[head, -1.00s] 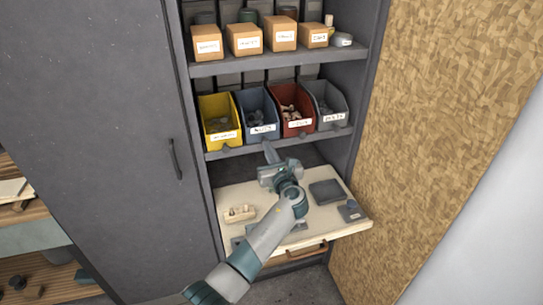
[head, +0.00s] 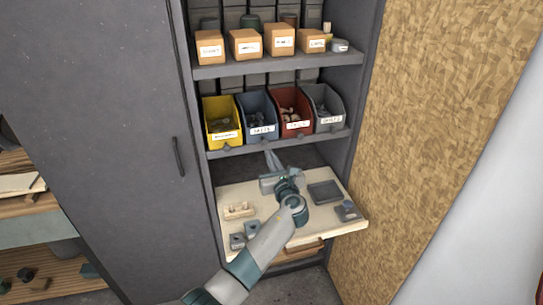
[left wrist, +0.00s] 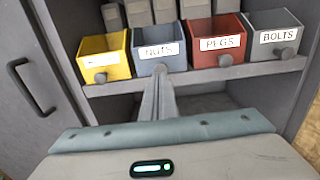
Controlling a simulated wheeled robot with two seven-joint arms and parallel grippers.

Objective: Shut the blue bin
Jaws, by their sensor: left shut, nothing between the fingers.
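The blue bin (head: 256,113) stands on the middle shelf between the yellow bin (head: 221,121) and the red bin (head: 292,110). It is open-topped, holds small grey parts, and its label reads NUTS in the left wrist view (left wrist: 173,61). I cannot tell how far it stands out from its neighbours. My left gripper (head: 270,154) is shut and empty, just in front of and below the blue bin. In the left wrist view its fingertips (left wrist: 159,74) overlap the bin's front knob; contact is not clear. My right gripper is not in view.
A grey bin (head: 325,107) labelled BOLTS stands at the right end of the row. Below, a pale pull-out board (head: 240,192) carries blocks and a dark tray (head: 325,191). A closed cabinet door (head: 100,120) is at left, a chipboard panel (head: 440,120) at right.

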